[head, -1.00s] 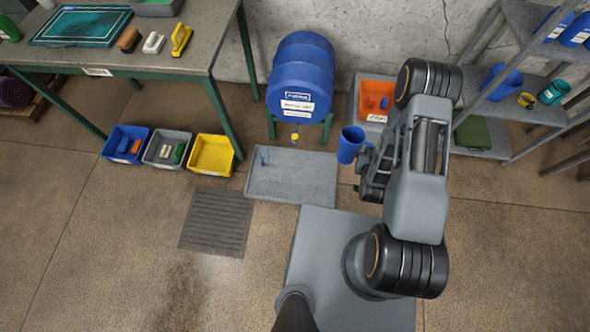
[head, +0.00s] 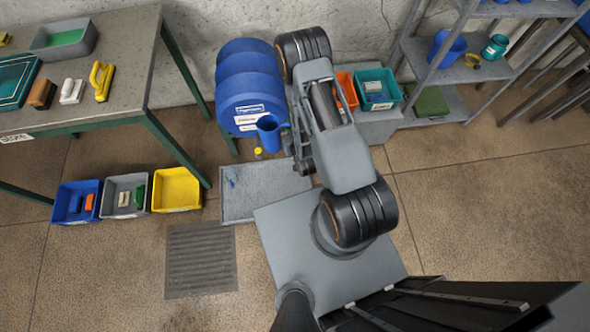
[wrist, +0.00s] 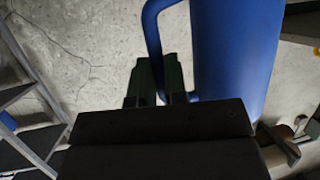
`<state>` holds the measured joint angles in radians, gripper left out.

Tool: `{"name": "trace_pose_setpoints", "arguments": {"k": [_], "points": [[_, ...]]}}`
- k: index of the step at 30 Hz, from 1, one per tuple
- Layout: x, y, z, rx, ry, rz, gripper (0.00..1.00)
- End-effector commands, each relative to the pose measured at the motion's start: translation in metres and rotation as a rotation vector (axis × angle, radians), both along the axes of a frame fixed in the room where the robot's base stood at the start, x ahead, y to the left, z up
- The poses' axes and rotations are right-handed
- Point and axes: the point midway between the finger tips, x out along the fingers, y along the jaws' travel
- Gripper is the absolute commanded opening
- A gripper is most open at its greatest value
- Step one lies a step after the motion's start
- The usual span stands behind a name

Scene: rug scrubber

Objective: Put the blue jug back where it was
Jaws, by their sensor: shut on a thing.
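A blue jug (head: 269,134) is held up in front of the blue barrel (head: 248,85), above the grey tray (head: 240,208) on the floor. In the wrist view the jug (wrist: 236,50) fills the right of centre, with its handle (wrist: 153,35) on the left. My gripper (wrist: 162,75) is shut on the jug at its handle side. In the head view the gripper is mostly hidden by my arm. Another blue vessel (head: 446,48) stands on the shelf rack (head: 488,66) at the right.
A yellow tap (head: 258,153) sits below the barrel. Orange (head: 346,90) and teal (head: 377,88) bins stand on a grey block right of my arm. Blue, grey and yellow bins (head: 178,190) line the floor beside the workbench (head: 115,60).

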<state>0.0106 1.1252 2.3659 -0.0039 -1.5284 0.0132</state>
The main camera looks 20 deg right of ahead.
Motion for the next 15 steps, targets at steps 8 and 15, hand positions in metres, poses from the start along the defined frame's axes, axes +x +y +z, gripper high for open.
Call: {"name": "trace_pose_setpoints", "arguments": {"k": [8,15], "points": [[0.023,0.002,-0.146,0.001,0.0,0.01,0.0],[0.044,0.002,-0.254,0.002,0.001,0.014,0.0]]}}
